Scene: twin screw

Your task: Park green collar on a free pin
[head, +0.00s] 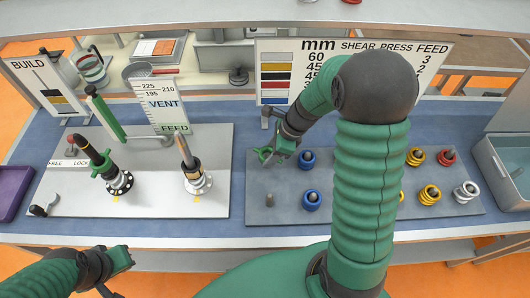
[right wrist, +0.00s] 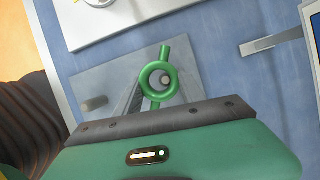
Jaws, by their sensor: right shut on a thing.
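A green collar (head: 264,155) with two side handles is in my right gripper (head: 276,153), over the far left corner of the grey pin board (head: 350,208). In the right wrist view the ring (right wrist: 148,78) has a pin tip (right wrist: 165,80) showing through its opening; I cannot tell whether it is above the pin or around it. A bare pin (head: 269,201) stands at the board's near left corner. It also shows in the right wrist view (right wrist: 95,103). My left gripper (head: 116,275) is low at the left, open and empty, away from the board.
Blue collars (head: 312,200) sit on pins just right of the bare pin. Yellow (head: 429,194), red (head: 446,156) and silver (head: 466,191) collars stand farther right. A white plate (head: 145,195) at the left carries two upright screws. A grey bin (head: 499,185) stands at the right.

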